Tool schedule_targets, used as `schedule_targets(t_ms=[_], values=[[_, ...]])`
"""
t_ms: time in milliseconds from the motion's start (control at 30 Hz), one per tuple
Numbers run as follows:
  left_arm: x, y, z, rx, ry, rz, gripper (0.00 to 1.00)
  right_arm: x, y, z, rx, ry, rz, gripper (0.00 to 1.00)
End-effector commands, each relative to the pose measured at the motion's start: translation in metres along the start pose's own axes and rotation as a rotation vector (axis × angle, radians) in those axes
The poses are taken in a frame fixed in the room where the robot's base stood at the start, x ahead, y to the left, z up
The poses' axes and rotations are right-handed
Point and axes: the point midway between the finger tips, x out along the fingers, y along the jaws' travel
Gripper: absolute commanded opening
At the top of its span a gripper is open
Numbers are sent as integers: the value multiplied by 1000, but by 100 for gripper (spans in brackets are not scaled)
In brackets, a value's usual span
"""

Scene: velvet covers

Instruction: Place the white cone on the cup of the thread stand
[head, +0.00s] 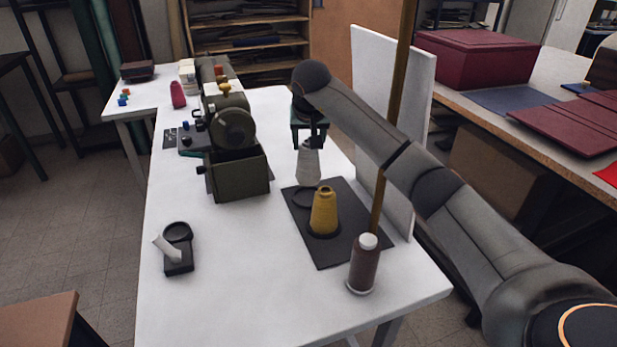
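The white cone (308,167) stands upright in the middle of the table, just behind or over the back edge of the thread stand. The thread stand has a dark flat base (339,250), a tall brown pole (390,130) and a dark round cup (304,198) at its back left, which looks empty. A yellow cone (323,212) sits at the front of the base. My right gripper (311,143) points down with its fingers at the white cone's top. I cannot tell whether they grip it or whether the cone is lifted. My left gripper is not in view.
A brown spool with a white top (364,265) stands at the table's front right. A dark green box (238,175) and a machine are left of the cone. A small black holder (177,250) lies front left. A white panel (405,130) borders the right side. The front middle is clear.

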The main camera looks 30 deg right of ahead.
Motion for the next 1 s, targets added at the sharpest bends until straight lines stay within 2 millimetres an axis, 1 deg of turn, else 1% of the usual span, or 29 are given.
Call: schedule_targets(t_ms=[33, 267, 467, 533, 800, 833, 1000], values=[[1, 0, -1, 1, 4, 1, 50, 8, 0, 6, -1, -2, -1, 0], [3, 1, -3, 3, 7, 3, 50, 25, -1, 15, -1, 0, -2, 0], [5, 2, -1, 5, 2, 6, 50, 49, 0, 29, 0, -1, -2, 0], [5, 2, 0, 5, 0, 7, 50, 51, 0, 30, 0, 1, -2, 0], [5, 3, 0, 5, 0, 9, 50, 52, 0, 30, 0, 2, -1, 0], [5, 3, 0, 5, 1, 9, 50, 53, 0, 30, 0, 1, -1, 59], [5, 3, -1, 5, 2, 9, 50, 52, 0, 30, 0, 1, -1, 78]])
